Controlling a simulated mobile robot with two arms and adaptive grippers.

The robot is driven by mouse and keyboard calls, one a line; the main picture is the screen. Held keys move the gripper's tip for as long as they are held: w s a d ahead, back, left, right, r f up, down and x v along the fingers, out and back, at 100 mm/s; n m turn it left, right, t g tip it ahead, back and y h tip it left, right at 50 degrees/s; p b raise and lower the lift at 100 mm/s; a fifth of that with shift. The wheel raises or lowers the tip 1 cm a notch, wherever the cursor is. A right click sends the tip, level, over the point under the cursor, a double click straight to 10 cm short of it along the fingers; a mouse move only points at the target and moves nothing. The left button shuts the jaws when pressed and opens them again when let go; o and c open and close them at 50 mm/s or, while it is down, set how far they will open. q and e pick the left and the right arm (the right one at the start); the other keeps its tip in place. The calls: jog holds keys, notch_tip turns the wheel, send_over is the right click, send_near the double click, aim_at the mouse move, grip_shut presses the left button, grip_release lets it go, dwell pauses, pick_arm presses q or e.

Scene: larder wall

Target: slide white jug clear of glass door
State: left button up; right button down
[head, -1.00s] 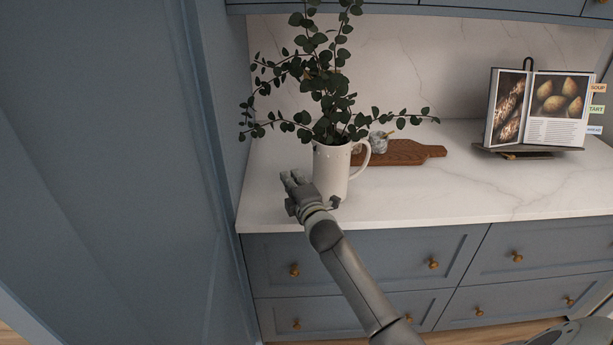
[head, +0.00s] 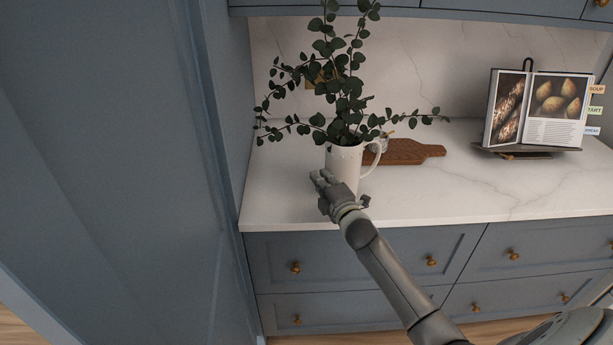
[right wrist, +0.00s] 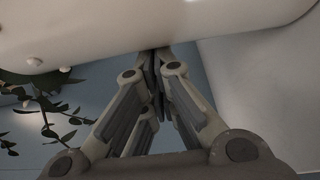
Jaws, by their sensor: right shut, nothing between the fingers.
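The white jug (head: 343,160) stands upright on the marble counter, with leafy green branches (head: 345,105) in it and its handle to the right. Its pale side also fills the top of the right wrist view (right wrist: 150,22). My right gripper (head: 321,182) is shut and empty at the jug's lower left front. In the right wrist view its closed fingertips (right wrist: 154,58) meet the jug's edge and look to be touching it. No clear glass pane shows; a blue panel (head: 120,170) fills the left. My left gripper is out of view.
A wooden board (head: 405,152) lies just right of the jug, with a small grey item partly hidden behind the handle. An open cookbook (head: 535,110) stands on a stand at the right. The counter (head: 450,195) is bare at front right.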

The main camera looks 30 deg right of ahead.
jog(key=s+d, duration=0.3)
jog(key=d, duration=0.3)
jog(key=s+d, duration=0.3)
jog(key=d, duration=0.3)
jog(key=s+d+b, duration=0.1)
jog(key=s+d, duration=0.2)
jog(key=d, duration=0.4)
jog(key=shift+s+d+f, duration=0.1)
jog(key=shift+s, duration=0.05)
jog(key=shift+s+d, duration=0.1)
jog(key=shift+d, duration=0.1)
jog(key=shift+a, duration=0.2)
